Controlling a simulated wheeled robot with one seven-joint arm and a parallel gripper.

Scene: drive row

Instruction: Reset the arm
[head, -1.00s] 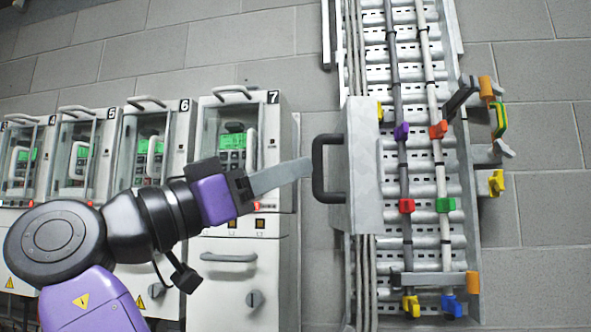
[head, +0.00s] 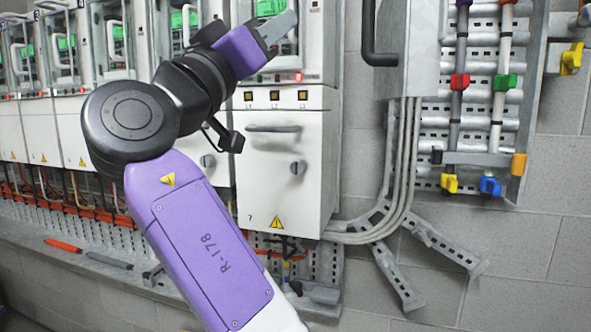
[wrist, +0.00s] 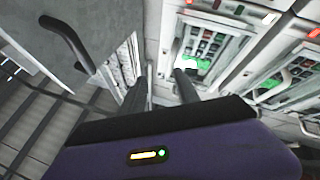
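My gripper (head: 278,28) is at the top middle of the head view, in front of the cabinet with the labels L1 to L3 (head: 285,180). My purple and black arm reaches up to it from the bottom. In the wrist view my gripper (wrist: 163,85) shows two dark fingers with a gap between them, and nothing is held there. The grey box with a dark handle (head: 375,40) is to the right of my gripper, apart from it. The same handle shows at the upper left of the wrist view (wrist: 70,42).
More white drive cabinets (head: 60,125) stand in a row to the left. A cable ladder (head: 480,110) with coloured clamps is on the right wall. Grey conduits (head: 395,180) bend below the box. A perforated shelf (head: 90,235) carries a red tool (head: 63,245).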

